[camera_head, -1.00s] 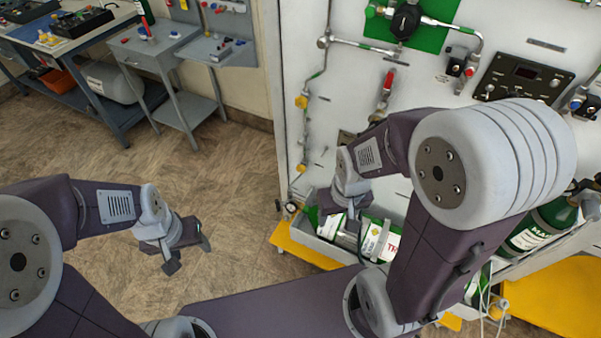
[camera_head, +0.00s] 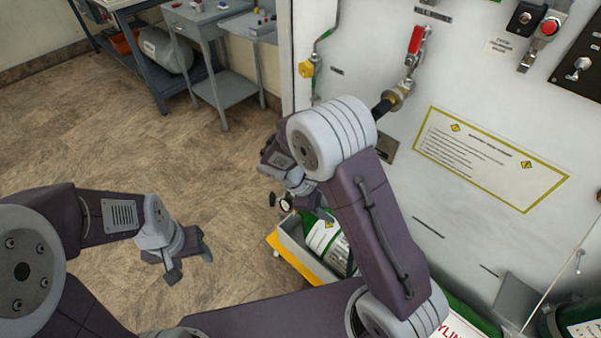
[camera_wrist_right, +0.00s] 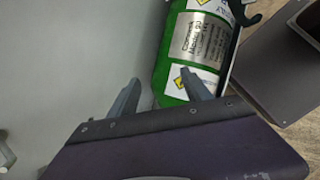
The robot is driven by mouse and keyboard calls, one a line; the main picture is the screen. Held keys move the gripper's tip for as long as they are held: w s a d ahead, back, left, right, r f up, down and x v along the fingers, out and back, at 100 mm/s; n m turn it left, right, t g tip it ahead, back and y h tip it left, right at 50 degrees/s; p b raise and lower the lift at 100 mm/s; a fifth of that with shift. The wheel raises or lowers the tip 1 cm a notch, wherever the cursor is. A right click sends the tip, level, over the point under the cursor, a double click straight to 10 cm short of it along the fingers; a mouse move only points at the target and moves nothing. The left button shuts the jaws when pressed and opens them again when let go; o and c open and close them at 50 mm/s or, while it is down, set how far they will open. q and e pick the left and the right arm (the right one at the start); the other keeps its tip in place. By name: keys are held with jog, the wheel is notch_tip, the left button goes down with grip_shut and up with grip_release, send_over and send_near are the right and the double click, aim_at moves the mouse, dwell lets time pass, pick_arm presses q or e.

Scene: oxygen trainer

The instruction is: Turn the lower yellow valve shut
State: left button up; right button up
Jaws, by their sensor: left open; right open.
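A yellow valve (camera_head: 306,69) sits on the pipe at the left edge of the white panel in the head view. It appears to be the upper one of two; the lower yellow valve is hidden, probably behind my right arm. My right gripper (camera_wrist_right: 160,92) is open in the right wrist view, with no yellow valve between its fingers. A green cylinder lies beyond the fingertips there. In the head view my right arm's links largely cover that gripper in front of the panel's left edge. My left gripper (camera_head: 190,264) is open and empty over the floor, away from the panel.
A red-handled valve (camera_head: 416,42) and a yellow-bordered notice (camera_head: 488,158) are on the panel. A green cylinder (camera_head: 328,242) lies in a tray at the panel's foot. A grey side table (camera_head: 222,85) stands behind; the floor between is clear.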

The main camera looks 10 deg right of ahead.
jog(key=w+a+n+t+h, duration=0.8)
jog(key=w+a+n+t, duration=0.3)
jog(key=a, duration=0.1)
jog(key=x, duration=0.9)
jog(key=shift+w+f, duration=0.2)
jog(key=shift+m, duration=0.3)
grip_shut()
